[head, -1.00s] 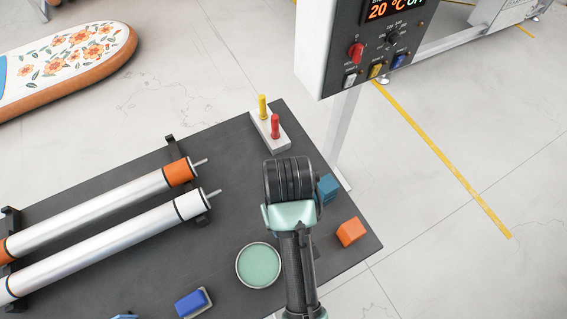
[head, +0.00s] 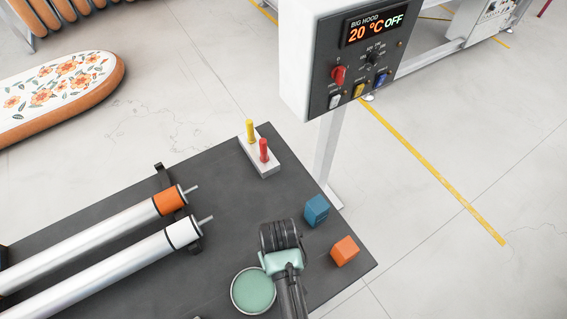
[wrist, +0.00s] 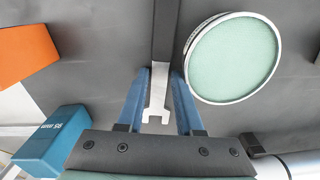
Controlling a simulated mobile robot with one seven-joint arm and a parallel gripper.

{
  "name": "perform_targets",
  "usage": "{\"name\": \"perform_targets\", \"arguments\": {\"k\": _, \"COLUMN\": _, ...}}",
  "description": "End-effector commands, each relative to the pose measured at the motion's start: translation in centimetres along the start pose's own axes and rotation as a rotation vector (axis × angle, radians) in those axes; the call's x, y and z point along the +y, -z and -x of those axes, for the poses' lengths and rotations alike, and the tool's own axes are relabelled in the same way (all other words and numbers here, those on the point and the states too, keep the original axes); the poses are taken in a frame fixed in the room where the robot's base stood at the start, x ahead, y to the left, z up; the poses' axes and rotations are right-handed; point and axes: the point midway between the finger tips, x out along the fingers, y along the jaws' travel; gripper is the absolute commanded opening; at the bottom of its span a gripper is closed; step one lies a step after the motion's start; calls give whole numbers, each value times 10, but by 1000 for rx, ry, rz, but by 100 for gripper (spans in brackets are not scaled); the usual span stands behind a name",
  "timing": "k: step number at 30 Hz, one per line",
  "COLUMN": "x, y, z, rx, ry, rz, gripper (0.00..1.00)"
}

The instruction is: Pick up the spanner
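The spanner (wrist: 157,100) shows in the wrist view, with a pale open-jaw head towards my gripper and a dark shaft running up out of the picture. My gripper (wrist: 161,76) has two blue fingers, one on each side of the spanner, spread apart. The fingers look open, with the spanner's shaft between their tips. I cannot tell how high the fingertips are above the table or whether they touch the spanner. In the head view my wrist and arm cover the spanner and the fingers.
On the dark table (head: 225,270), a round green-topped dish (head: 254,290) lies close left of my arm. A blue block (head: 316,210) and an orange block (head: 345,251) stand to the right. Two rollers (head: 120,228) lie left. A white holder with yellow and red pegs (head: 260,158) stands behind.

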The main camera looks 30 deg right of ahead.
Motion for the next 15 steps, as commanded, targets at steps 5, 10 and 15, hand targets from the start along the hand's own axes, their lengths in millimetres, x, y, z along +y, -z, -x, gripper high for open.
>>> {"name": "perform_targets", "arguments": {"k": 5, "x": 0, "y": 1, "z": -1, "rx": 2, "ry": 0, "rz": 0, "gripper": 35}}
{"name": "perform_targets", "arguments": {"k": 10, "x": 0, "y": 0, "z": -1, "rx": 2, "ry": 0, "rz": 0, "gripper": 15}}
{"name": "perform_targets", "arguments": {"k": 15, "x": 0, "y": 0, "z": -1, "rx": 1, "ry": 0, "rz": 0, "gripper": 0}}
